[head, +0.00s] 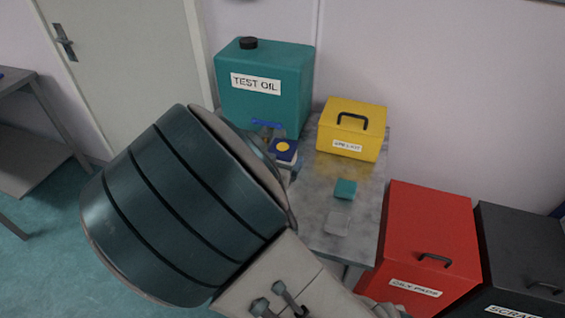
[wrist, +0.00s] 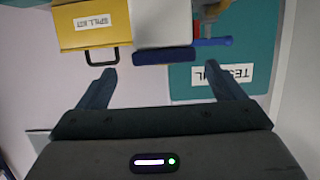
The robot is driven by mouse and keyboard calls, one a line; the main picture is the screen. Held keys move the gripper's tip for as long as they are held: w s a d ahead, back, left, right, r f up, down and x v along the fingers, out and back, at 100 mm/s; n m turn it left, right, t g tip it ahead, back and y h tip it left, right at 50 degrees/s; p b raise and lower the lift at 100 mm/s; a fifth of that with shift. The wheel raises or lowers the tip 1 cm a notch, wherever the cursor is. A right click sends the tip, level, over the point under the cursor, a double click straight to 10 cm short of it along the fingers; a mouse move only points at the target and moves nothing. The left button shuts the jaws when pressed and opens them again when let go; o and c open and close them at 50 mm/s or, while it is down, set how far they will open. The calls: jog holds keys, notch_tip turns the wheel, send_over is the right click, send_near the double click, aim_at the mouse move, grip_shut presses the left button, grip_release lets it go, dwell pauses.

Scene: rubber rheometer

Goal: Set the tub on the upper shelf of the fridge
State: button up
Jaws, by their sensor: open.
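The tub (head: 284,156), white with a dark blue lid and a yellow disc on top, stands at the left side of the metal table, by the oil container's tap. In the wrist view the tub (wrist: 163,24) appears upside down at the top, its lid towards me. My gripper (wrist: 160,69) is open and empty, its two fingers apart. The tub is ahead of the gap between them and looks clear of both fingertips. My arm hides the gripper in the head view. The fridge is in neither view.
A teal TEST OIL container (head: 264,105) with a blue-handled tap (head: 267,123) stands right behind the tub. A yellow spill kit box (head: 350,130) is to its right. A teal block (head: 345,188) and a pale square piece (head: 338,222) lie nearer. Red (head: 430,240) and black (head: 520,260) bins stand right.

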aim_at(281, 150)
jog(key=shift+x, duration=3.1)
jog(key=shift+a, duration=0.2)
jog(key=c, duration=1.7)
